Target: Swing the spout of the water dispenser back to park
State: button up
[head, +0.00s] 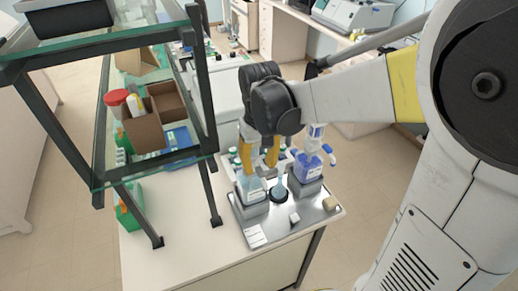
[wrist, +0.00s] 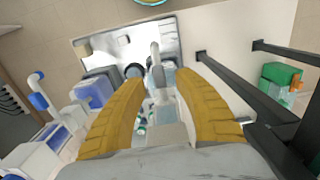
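The water dispenser looks to be the bottle with pale blue liquid (head: 251,188) at the left of the steel tray (head: 298,226). In the wrist view a pale, narrow spout-like part (wrist: 156,54) reaches from it over the tray. My gripper (head: 259,165) is pointed down at this bottle, with its two yellow fingers apart. In the wrist view the bottle (wrist: 167,77) shows between the fingertips (wrist: 161,82), with visible gaps; I cannot tell whether either finger touches it. My gripper hides the bottle's top in the head view, so the spout's direction is unclear there.
A bottle of darker blue liquid (head: 308,167) stands to the right, with a black round well (head: 279,193) between the bottles. A dark-framed glass shelf (head: 203,85) with boxes stands close on the left.

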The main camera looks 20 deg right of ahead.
aim_at(260, 170)
notch_tip(260, 170, up, 9)
dwell(0.4)
jog(key=s+f+t+b, duration=0.3)
jog(key=s+f+b, duration=0.2)
jog(key=f+b, duration=0.3)
jog(key=s+f+t+b, duration=0.4)
jog(key=s+f+b, duration=0.1)
jog(key=f+b, duration=0.3)
jog(key=shift+a+f, duration=0.25)
jog(key=shift+f, duration=0.6)
jog(key=shift+s, duration=0.1)
